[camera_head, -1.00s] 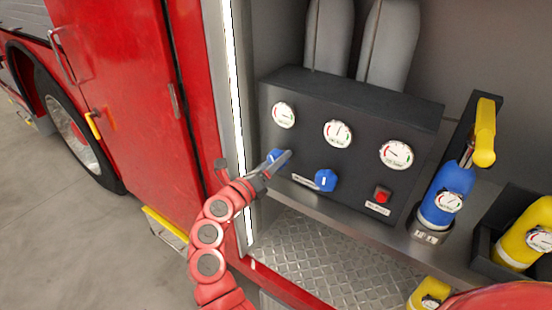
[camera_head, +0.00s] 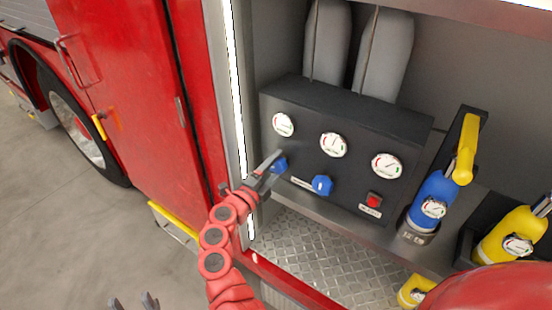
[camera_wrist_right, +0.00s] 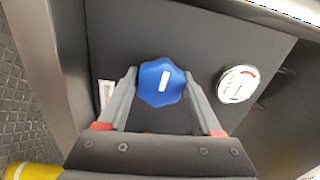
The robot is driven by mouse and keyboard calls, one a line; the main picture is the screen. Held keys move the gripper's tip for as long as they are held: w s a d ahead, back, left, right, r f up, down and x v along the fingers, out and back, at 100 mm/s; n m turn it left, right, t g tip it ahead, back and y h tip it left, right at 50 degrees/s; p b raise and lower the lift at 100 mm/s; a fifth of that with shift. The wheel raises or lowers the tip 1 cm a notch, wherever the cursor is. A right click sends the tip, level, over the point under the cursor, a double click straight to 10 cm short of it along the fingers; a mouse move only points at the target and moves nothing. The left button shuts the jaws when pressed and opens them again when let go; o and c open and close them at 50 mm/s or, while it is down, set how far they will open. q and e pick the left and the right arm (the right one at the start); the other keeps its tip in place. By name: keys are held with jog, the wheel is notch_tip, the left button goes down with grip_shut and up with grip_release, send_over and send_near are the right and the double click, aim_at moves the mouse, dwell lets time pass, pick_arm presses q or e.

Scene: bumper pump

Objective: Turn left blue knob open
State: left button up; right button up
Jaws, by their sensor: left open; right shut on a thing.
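The left blue knob (camera_head: 280,164) sits on the dark control panel (camera_head: 340,120), below the leftmost gauge. My right gripper (camera_head: 271,163) reaches it from the lower left. In the right wrist view the knob (camera_wrist_right: 162,82) lies between the two fingers of the right gripper (camera_wrist_right: 161,88), which is shut on it. Its white mark is slightly tilted there. A second blue knob (camera_head: 322,185) is to the right on the panel, apart from the gripper. My left gripper (camera_head: 133,302) is open and empty at the bottom edge, over the ground.
A blue extinguisher (camera_head: 432,200) and a yellow one (camera_head: 510,232) stand to the right. The red door (camera_head: 130,90) is on the left. The tread-plate floor (camera_head: 310,250) is mostly clear.

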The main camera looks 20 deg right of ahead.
jog(key=n+p, duration=0.2)
jog(key=n, duration=0.1)
jog(key=shift+r, duration=0.3)
jog(key=shift+f+n+p, duration=0.15)
jog(key=shift+n+p, duration=0.5)
jog(key=shift+n, duration=0.05)
jog(key=o, duration=1.3)
jog(key=shift+f, duration=0.1)
jog(key=shift+o, duration=0.2)
